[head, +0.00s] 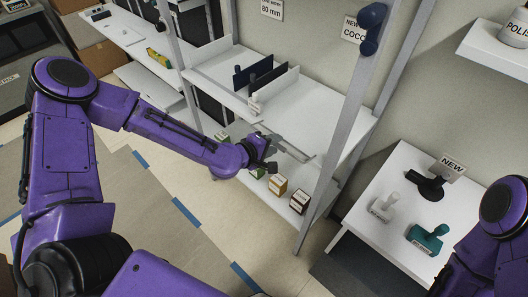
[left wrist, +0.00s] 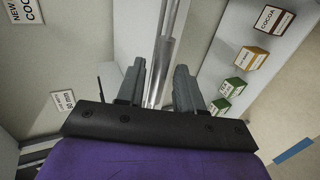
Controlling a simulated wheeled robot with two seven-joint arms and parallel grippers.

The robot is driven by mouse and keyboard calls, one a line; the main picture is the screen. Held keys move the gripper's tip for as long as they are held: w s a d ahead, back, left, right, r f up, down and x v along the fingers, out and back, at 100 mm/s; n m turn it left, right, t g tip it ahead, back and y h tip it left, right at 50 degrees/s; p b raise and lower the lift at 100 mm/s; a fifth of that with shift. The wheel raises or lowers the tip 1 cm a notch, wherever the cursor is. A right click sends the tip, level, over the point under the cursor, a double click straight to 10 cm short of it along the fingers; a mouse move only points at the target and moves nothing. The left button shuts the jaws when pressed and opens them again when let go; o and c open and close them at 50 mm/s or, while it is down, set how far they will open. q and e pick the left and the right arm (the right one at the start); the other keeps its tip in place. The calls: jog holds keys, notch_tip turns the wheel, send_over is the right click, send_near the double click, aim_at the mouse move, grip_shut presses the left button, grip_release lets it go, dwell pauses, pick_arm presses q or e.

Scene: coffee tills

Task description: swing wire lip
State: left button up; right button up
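The wire lip (head: 292,150) looks like a thin grey metal strip at the front of the shelf unit, below its middle shelf. My left gripper (head: 268,152) is at its left end in the head view. In the left wrist view a shiny metal bar (left wrist: 166,48), probably this lip, runs away between the two fingers of my left gripper (left wrist: 158,88). The fingers stand apart, with a gap visible around the bar. I cannot tell whether either finger touches it. My right arm shows at the lower right of the head view, but its gripper is out of view.
Several small boxes (head: 278,184) stand on the lower shelf; a cocoa box (left wrist: 272,18) and green tea boxes show in the wrist view. Dividers (head: 262,78) stand on the middle shelf. A grey post (head: 338,140) rises right of the gripper. A white table (head: 372,228) holds tools.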

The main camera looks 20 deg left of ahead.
pick_arm(q)
grip_shut()
jog(key=shift+s+f+b, duration=0.15)
jog(key=shift+f+b, duration=0.45)
jog(key=shift+f, duration=0.3)
jog(key=shift+o, duration=1)
grip_release()
jog(key=shift+a+r, duration=0.1)
jog(key=p+v, duration=0.1)
jog(key=v, duration=0.9)
jog(key=shift+s+p, duration=0.35)
jog(key=shift+p, duration=0.05)
jog(key=shift+r, duration=0.1)
